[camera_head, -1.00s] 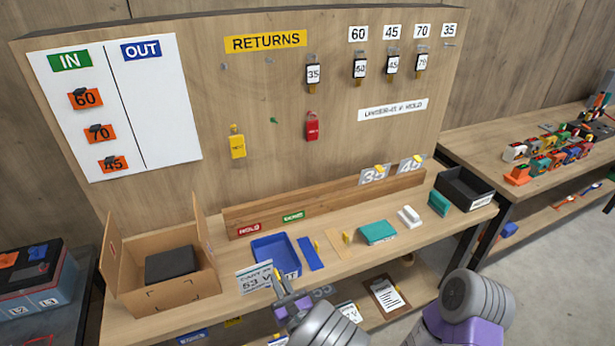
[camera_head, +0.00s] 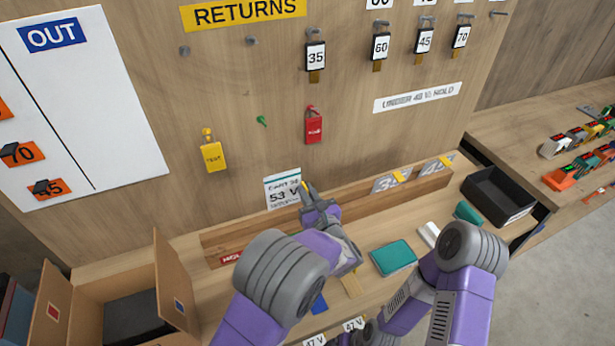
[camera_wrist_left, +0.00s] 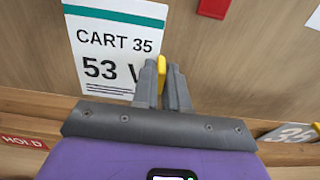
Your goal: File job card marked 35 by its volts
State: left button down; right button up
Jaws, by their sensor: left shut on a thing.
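The job card (camera_head: 283,188) reads CART 35, 53 V and has a green band. My left gripper (camera_head: 308,190) is shut on a yellow tab at the card's right edge. It holds the card upright in front of the back board, above the wooden rack (camera_head: 434,182). The left wrist view shows the card (camera_wrist_left: 112,45) left of the fingers (camera_wrist_left: 163,85), which cover part of its V. The rack's red HOLD label (camera_head: 232,258) shows at left; my left arm hides the rack's middle. My right arm is at lower right; its fingertips do not show.
Grey 35 (camera_head: 384,184) and 45 (camera_head: 437,167) cards stand in the rack's right part. A sign (camera_head: 417,97) reads UNDER 48 V: HOLD. A red tag (camera_head: 314,127) and yellow tag (camera_head: 213,156) hang above. An open cardboard box (camera_head: 170,285) stands at left, a black tray (camera_head: 497,195) at right.

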pick_arm(q)
jog(key=shift+s+f+b, duration=0.2)
jog(key=shift+f+b, duration=0.95)
jog(key=shift+f, duration=0.25)
jog(key=shift+s+f+b, duration=0.15)
jog(key=shift+f+b, duration=1)
jog(key=shift+f, duration=0.2)
pick_arm(e)
jog(key=shift+s+f, duration=0.2)
jog(key=shift+f, duration=2.1)
pick_arm(q)
jog(key=shift+f, duration=0.15)
pick_arm(e)
jog(key=shift+f, duration=0.1)
pick_arm(q)
jog(key=shift+f+b, duration=1.25)
jog(key=shift+f, duration=0.15)
pick_arm(e)
jog(key=shift+f, duration=1.1)
pick_arm(q)
jog(key=c, duration=1.1)
grip_release()
jog(key=shift+o, duration=0.5)
